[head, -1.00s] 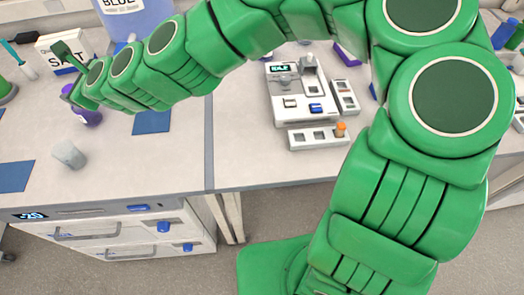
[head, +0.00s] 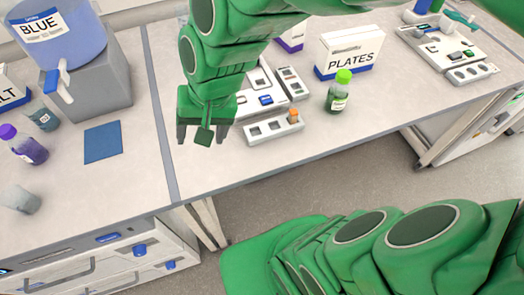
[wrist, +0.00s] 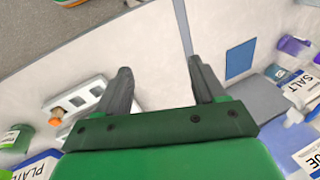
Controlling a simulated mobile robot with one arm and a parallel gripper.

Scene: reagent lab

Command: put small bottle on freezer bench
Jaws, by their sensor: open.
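A small bottle with a bright green cap (head: 338,92) stands upright on the middle bench, in front of the PLATES box. It shows at the left edge of the wrist view (wrist: 16,138). Another small bottle, purple-capped (head: 22,146), stands on the left bench (head: 75,190), which has freezer drawers below. I cannot tell which bottle the task means. My gripper (head: 205,132) is open and empty above the middle bench, between the two bottles and near the seam. Its parted fingers show in the wrist view (wrist: 160,72).
A white device (head: 262,98) and a slotted rack (head: 273,127) stand just right of my gripper. The PLATES box (head: 350,52) is behind the green-capped bottle. A grey cup (head: 20,198) and blue mat (head: 103,142) lie left.

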